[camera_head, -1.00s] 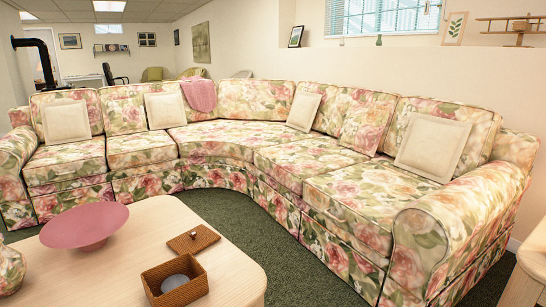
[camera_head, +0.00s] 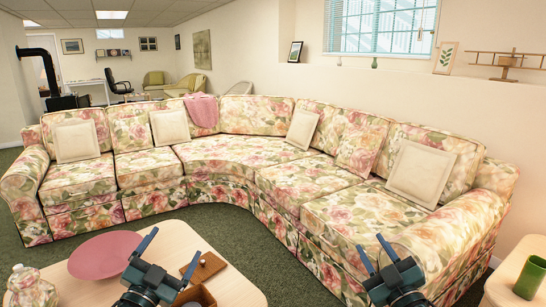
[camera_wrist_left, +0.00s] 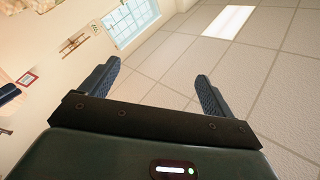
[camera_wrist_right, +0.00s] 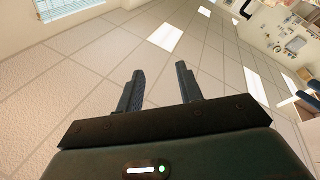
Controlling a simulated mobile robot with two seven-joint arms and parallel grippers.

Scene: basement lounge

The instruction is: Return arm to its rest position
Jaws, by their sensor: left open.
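My left gripper (camera_head: 168,254) is raised in front of the coffee table in the head view. Its fingers stand wide apart and nothing is between them; the left wrist view (camera_wrist_left: 156,76) shows them pointing up toward the ceiling. My right gripper (camera_head: 374,250) is raised at the lower right of the head view, in front of the sofa. Its fingers are apart with an empty gap, which also shows in the right wrist view (camera_wrist_right: 160,77) against the ceiling.
A floral sectional sofa (camera_head: 225,155) curves behind. A side table with a green cup (camera_head: 530,277) stands right.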

